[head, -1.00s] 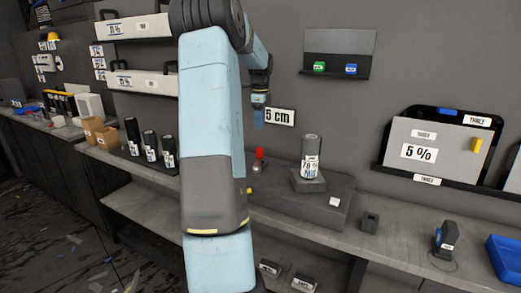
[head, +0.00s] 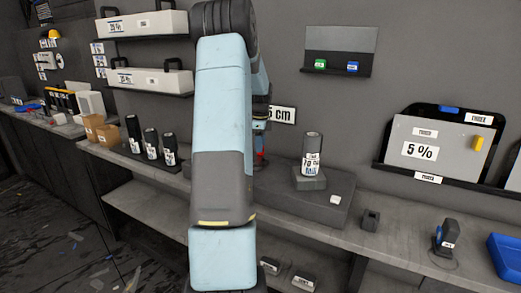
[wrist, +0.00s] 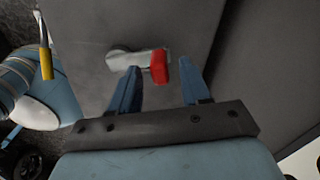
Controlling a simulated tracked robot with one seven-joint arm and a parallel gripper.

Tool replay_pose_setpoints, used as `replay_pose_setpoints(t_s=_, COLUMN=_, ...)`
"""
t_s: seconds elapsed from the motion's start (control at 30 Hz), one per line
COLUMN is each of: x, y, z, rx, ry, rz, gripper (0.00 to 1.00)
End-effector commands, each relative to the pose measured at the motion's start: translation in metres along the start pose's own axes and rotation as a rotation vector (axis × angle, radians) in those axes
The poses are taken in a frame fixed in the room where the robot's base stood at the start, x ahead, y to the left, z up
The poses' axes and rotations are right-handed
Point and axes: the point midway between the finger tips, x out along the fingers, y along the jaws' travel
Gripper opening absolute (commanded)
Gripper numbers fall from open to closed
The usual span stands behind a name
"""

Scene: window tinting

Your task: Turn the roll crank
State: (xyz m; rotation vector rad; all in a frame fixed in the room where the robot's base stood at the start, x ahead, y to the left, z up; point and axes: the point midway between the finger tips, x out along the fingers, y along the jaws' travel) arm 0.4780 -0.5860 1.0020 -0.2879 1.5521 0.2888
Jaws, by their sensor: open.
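The roll crank has a red knob (wrist: 160,67) on a short metal arm (wrist: 127,60), mounted on a grey surface in the wrist view. In the head view only a little of the red knob (head: 261,161) shows, beside my arm and below my gripper (head: 261,142). In the wrist view my gripper (wrist: 158,71) is open, with one blue finger on each side of the red knob. The knob appears between or just beyond the fingertips; contact cannot be told. My arm hides most of the crank in the head view.
A labelled dark roll (head: 312,150) stands on a block on the grey raised slab (head: 310,210), right of the crank. Several dark rolls (head: 151,146) stand on the bench at left. A small dark block (head: 370,219) sits on the bench at right.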

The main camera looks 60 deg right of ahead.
Motion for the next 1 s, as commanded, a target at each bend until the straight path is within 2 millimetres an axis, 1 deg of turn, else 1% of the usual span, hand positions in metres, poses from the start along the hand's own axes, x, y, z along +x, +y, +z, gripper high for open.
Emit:
replay_pose_setpoints(t_s=0.03, x=0.007, y=0.000, z=-0.001, rx=0.001, ry=0.000, rz=0.002, gripper=0.47)
replay_pose_setpoints(t_s=0.2, x=0.021, y=0.000, z=0.000, rx=0.000, ry=0.000, rz=0.001, gripper=0.47)
replay_pose_setpoints(t_s=0.33, x=0.025, y=0.000, z=0.000, rx=0.000, ry=0.000, rz=0.000, gripper=0.47)
replay_pose_setpoints(t_s=0.57, x=0.025, y=0.000, z=0.000, rx=0.000, ry=0.000, rz=-0.001, gripper=0.47)
replay_pose_setpoints(t_s=0.67, x=0.025, y=0.000, z=0.000, rx=0.000, ry=0.000, rz=-0.001, gripper=0.39)
replay_pose_setpoints(t_s=1.0, x=0.025, y=0.000, z=0.000, rx=0.000, ry=0.000, rz=-0.001, gripper=0.07)
